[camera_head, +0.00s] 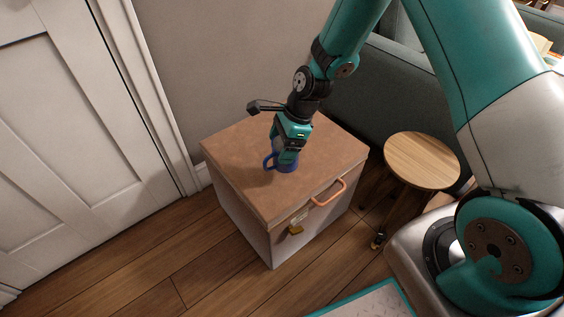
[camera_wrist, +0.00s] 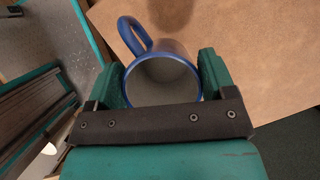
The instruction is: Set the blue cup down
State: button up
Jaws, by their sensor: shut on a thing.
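The blue cup (camera_head: 288,163) is in my gripper (camera_head: 285,152), over the brown top of a box (camera_head: 247,180) in the head view. In the wrist view the cup (camera_wrist: 163,80) shows a blue rim, a pale grey inside that looks empty, and a blue handle pointing up and left. My gripper (camera_wrist: 160,88) has a green finger on either side of the cup and is shut on it. The cup looks upright and is at or just above the box top; I cannot tell whether it touches.
A white door (camera_head: 75,120) is at left. The box top around the cup is clear.

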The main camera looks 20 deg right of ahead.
notch_tip(320, 180, down, 5)
jog(key=shift+f+b, duration=0.2)
jog(key=shift+b, duration=0.5)
jog(key=o, duration=1)
